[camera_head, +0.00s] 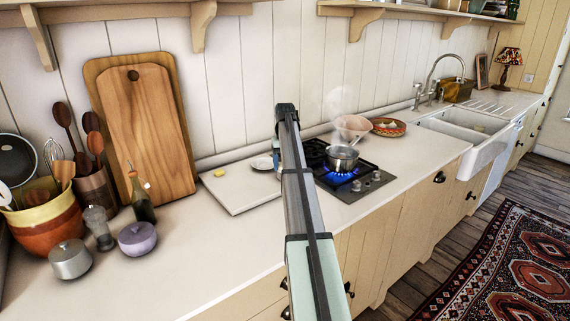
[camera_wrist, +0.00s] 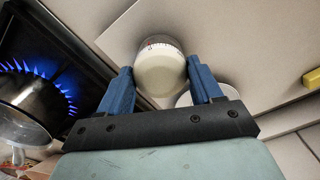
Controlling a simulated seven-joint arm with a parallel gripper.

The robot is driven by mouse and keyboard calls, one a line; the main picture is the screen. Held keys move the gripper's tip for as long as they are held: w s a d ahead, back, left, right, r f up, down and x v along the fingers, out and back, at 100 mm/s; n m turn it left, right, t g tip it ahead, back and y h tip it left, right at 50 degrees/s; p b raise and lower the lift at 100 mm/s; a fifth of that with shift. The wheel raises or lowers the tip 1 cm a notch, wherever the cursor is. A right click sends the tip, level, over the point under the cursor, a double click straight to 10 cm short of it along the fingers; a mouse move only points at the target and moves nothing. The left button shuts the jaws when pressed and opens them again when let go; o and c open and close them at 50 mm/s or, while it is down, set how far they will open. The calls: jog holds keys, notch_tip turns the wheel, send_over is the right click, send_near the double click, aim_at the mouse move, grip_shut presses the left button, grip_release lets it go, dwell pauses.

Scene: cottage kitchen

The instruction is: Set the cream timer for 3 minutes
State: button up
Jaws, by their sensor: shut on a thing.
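The cream timer (camera_wrist: 160,75) sits between the two blue fingers of my gripper (camera_wrist: 159,68) in the wrist view. The marks are too small to read, so the setting cannot be told. In the head view my arm hides the timer, and only a bit of my blue finger shows beside the arm.
A pan (camera_head: 343,158) stands over a lit blue flame on the hob (camera_head: 377,188), close to my gripper. A white board (camera_head: 238,197) holds a yellow piece (camera_head: 219,172) and a small white dish (camera_head: 262,163). Bottles, pots and wooden boards (camera_head: 160,130) stand at left.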

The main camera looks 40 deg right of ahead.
jog(key=m, duration=0.3)
dwell(0.4)
jog(key=o, duration=1.1)
notch_tip(320, 180, up, 14)
jog(key=shift+f, duration=0.1)
